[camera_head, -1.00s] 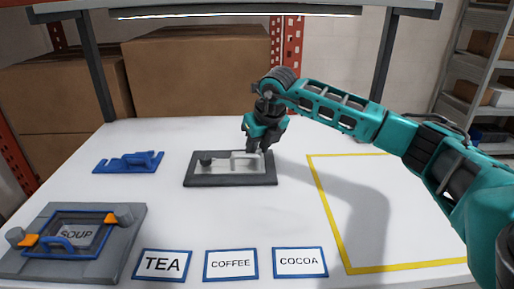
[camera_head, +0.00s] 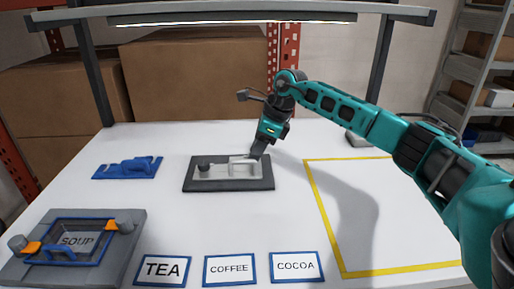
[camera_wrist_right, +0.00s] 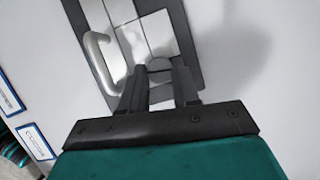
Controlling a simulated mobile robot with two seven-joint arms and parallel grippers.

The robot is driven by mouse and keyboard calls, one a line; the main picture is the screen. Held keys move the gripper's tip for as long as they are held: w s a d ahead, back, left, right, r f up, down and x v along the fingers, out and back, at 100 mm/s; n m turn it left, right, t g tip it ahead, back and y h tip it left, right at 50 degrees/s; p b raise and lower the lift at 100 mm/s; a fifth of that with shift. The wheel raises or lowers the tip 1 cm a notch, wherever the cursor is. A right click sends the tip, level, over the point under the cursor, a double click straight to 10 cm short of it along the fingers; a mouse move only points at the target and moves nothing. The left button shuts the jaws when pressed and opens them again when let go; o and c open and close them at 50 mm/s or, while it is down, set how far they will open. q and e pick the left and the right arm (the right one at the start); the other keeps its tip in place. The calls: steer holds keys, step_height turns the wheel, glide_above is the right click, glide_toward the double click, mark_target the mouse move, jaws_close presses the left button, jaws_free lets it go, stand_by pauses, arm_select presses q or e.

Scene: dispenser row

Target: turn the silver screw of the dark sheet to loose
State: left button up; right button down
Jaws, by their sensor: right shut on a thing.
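The dark sheet (camera_head: 230,186) lies flat on the white table, a dark frame around a pale panel with a light handle (camera_head: 232,162); the handle also shows in the right wrist view (camera_wrist_right: 98,62). A dark knob (camera_head: 204,164) stands at the panel's left end. My right gripper (camera_head: 257,154) reaches down at the panel's right end, tilted. In the wrist view its fingers (camera_wrist_right: 160,84) are closed around a small round grey piece, the silver screw (camera_wrist_right: 158,66), mostly hidden by them. My left gripper is not in view.
A grey board (camera_head: 125,255) with a blue-framed SOUP label and two grey knobs lies front left. A blue bracket (camera_head: 127,168) lies behind it. TEA (camera_head: 163,270), COFFEE (camera_head: 229,269) and COCOA (camera_head: 295,266) cards line the front. The yellow-outlined area (camera_head: 327,222) is empty.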

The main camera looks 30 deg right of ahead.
steer(key=shift+s+f+n+g, duration=0.1)
steer(key=shift+f+n+g, duration=0.3)
steer(key=shift+n, duration=0.5)
steer(key=c, duration=1.3)
jaws_free()
steer(key=o, duration=0.5)
steer(key=shift+r, duration=0.1)
